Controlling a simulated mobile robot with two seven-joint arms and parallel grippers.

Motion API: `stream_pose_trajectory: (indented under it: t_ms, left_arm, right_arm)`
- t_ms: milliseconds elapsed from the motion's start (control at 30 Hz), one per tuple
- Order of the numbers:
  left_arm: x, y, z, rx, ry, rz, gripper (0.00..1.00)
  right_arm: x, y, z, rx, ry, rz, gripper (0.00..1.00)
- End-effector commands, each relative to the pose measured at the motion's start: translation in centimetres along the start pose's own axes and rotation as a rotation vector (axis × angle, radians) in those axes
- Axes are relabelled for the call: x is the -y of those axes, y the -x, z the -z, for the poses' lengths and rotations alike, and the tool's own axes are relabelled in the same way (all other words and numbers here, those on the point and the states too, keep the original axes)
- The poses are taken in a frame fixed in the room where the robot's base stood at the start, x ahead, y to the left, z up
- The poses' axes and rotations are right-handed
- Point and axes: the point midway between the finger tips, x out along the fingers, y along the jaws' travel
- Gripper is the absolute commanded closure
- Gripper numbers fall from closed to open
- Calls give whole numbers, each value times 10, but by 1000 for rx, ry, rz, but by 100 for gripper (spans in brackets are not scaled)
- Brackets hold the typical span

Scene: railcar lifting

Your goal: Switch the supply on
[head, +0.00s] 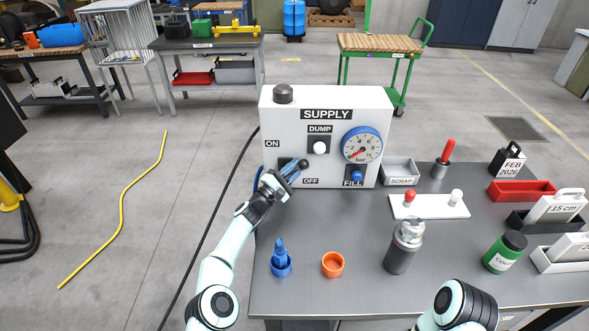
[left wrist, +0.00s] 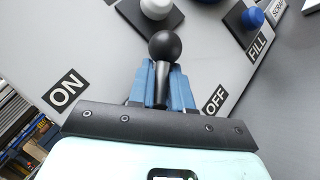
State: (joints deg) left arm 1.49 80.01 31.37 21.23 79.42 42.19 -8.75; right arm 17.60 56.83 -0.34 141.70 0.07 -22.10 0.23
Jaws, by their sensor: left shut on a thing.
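The white supply box (head: 275,115) stands on the grey bench, with ON and OFF labels on its front. The supply lever has a black ball knob (left wrist: 165,46), which also shows in the head view (head: 304,163). My left gripper (head: 291,170) is shut on the lever. In the left wrist view its blue fingers (left wrist: 165,88) close around the black stem just below the knob. The OFF label (left wrist: 215,100) is close to the right of the fingers; the ON label (left wrist: 64,90) is farther off to the left. The lever's pivot is hidden. My right gripper is out of view.
The box also carries a white DUMP knob (head: 320,148), a blue FILL knob (head: 357,176) and a pressure gauge (head: 362,145). A blue bottle-like part (head: 281,262), an orange ring (head: 333,264) and a grey cylinder (head: 404,247) stand in front on the bench.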

Motion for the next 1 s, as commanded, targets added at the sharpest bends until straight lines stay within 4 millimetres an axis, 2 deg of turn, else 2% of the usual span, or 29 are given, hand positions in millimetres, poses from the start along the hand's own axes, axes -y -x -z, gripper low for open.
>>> stream_pose_trajectory:
  t_ms: [33,500,533,567,867,1000]
  left_arm:
    - [-1,-5,-10,26,8,-8,100]
    - [-3,-5,-10,29,16,-18,100]
    - [-3,-5,-10,29,16,-18,71]
    - [-3,-5,-10,29,16,-18,62]
    - [-1,-2,-6,19,16,-17,61]
    - [2,4,-3,16,17,-17,61]
  right_arm:
    - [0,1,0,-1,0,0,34]
    - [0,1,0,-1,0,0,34]
    - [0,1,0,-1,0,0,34]
    - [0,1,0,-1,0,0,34]
    - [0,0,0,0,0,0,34]
    - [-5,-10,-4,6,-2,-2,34]
